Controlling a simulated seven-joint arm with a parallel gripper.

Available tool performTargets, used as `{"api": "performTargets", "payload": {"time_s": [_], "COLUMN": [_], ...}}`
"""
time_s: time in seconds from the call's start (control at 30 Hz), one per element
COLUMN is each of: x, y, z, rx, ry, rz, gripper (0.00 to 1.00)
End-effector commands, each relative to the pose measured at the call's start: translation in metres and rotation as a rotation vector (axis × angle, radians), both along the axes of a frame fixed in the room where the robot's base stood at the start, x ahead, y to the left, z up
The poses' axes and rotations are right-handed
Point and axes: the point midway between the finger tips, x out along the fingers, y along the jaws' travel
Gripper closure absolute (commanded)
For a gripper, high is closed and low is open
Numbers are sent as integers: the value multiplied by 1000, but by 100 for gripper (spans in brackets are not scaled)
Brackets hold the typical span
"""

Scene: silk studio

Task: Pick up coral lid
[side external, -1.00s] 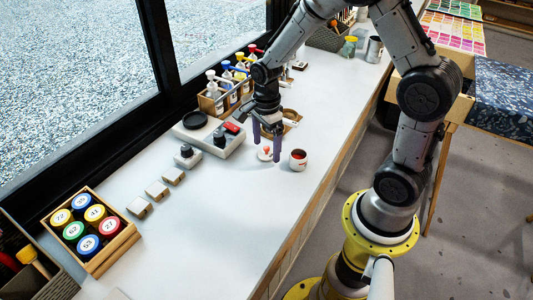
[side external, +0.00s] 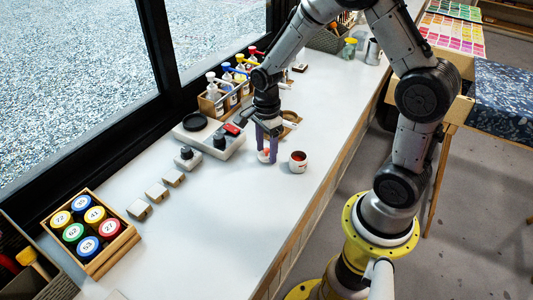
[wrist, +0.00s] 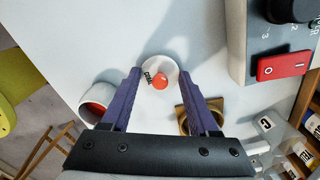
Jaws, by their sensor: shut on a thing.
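The coral lid (wrist: 173,70) is a small white disc with a round coral-red knob and dark lettering. It also shows between my fingers in the side view (side external: 263,155), partly hidden by them. My gripper (wrist: 161,73) has its two purple fingers on opposite sides of the disc, shut on its rim, with the knob between them. In the side view my gripper (side external: 267,160) points straight down, with its fingertips low over the white counter. I cannot tell whether the lid is clear of the counter.
A white pot (side external: 298,166) with red contents stands open just right of my gripper. A grey device (side external: 222,148) with a red switch lies left. A brown wooden piece (wrist: 184,126) is close behind. Pump bottles stand farther back. The counter (side external: 215,220) in front is clear.

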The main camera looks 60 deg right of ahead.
Motion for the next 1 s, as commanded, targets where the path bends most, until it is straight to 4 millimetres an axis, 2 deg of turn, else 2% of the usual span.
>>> {"api": "performTargets", "payload": {"time_s": [0.27,0.43,0.7,0.8,1.0], "x": [1,1,-50,-74,-111], "y": [0,0,9,14,20], "z": [10,34,93,102,119], "rx": [0,-1,-1,-1,-1], "ry": [-3,-6,-8,-5,-4], "rz": [0,0,0,0,0], "gripper": [91,91,91,91,91]}}
